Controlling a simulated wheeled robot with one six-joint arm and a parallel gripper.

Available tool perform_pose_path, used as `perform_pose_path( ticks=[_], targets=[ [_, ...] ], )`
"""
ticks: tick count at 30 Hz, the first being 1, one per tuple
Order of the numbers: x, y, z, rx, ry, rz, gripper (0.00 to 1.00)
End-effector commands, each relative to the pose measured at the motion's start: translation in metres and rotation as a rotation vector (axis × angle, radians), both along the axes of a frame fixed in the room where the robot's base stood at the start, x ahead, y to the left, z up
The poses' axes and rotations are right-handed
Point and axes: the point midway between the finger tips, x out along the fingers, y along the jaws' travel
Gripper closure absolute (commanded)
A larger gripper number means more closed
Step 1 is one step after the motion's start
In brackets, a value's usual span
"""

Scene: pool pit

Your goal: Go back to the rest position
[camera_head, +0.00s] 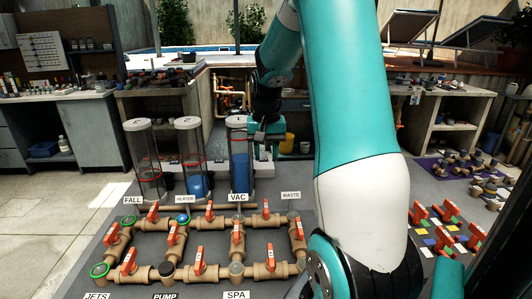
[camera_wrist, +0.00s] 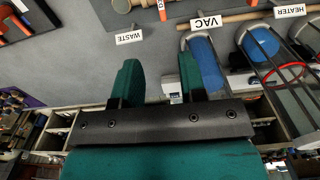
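My gripper (camera_head: 262,134) is in the upper middle of the head view, behind the VAC tube, with my teal and white arm reaching to it across the panel. In the wrist view, which looks upside down, my gripper (camera_wrist: 158,72) has its two green fingers apart. Only grey panel shows between them, so it is open and empty. The VAC tube (camera_head: 238,150) and the HEATER tube (camera_head: 190,155) hold blue fill; the FALL tube (camera_head: 147,160) stands to their left. The VAC label (camera_wrist: 206,22) is near the fingers in the wrist view.
Brown pipes (camera_head: 205,222) with several orange-handled valves lie on the grey panel. My arm hides part of its right side. Orange-handled valves (camera_head: 447,228) and a purple mat (camera_head: 443,168) with fittings are at right. Cluttered counters (camera_head: 165,90) line the back. Floor at left is clear.

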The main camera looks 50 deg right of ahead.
Motion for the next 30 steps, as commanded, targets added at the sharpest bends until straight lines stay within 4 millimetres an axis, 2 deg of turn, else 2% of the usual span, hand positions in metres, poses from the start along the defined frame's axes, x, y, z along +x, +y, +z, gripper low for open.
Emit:
perform_pose_path(
  ticks=[13, 15, 17, 20, 23, 24, 27, 30],
  targets=[
    [0.000, 0.001, 0.000, 0.001, -0.001, 0.002, 0.62],
    [0.002, 0.008, 0.001, 0.002, -0.006, 0.025, 0.62],
    [0.007, 0.024, 0.005, 0.007, -0.016, 0.076, 0.62],
    [0.015, 0.076, 0.017, 0.026, -0.051, 0.240, 0.62],
    [0.012, 0.151, 0.031, 0.061, -0.099, 0.479, 0.62],
    [0.006, 0.183, 0.036, 0.078, -0.119, 0.584, 0.62],
    [-0.023, 0.257, 0.047, 0.128, -0.169, 0.847, 0.62],
    [-0.063, 0.315, 0.054, 0.182, -0.209, 1.088, 0.62]
  ],
)
